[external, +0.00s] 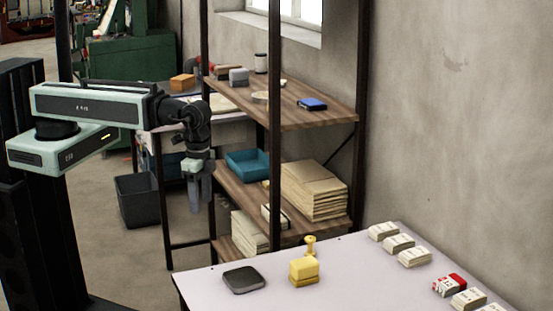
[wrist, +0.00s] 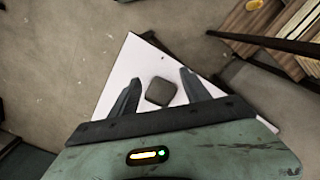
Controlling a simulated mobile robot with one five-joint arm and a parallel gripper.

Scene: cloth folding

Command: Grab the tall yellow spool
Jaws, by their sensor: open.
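The tall yellow spool (external: 310,246) stands upright on the white table, behind a yellow block (external: 304,271) that partly overlaps its lower end in the external view. I cannot make the spool out in the wrist view. My gripper (external: 195,205) hangs pointing down, left of the spool and well above the table. In the wrist view its two fingers (wrist: 160,79) are spread apart with nothing held between them.
A dark grey square pad (external: 244,280) lies on the white table (external: 214,293); it also shows in the wrist view (wrist: 160,91). Several small cartons (external: 398,243) line the table's right side. A shelf rack (external: 276,150) with dark posts stands behind.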

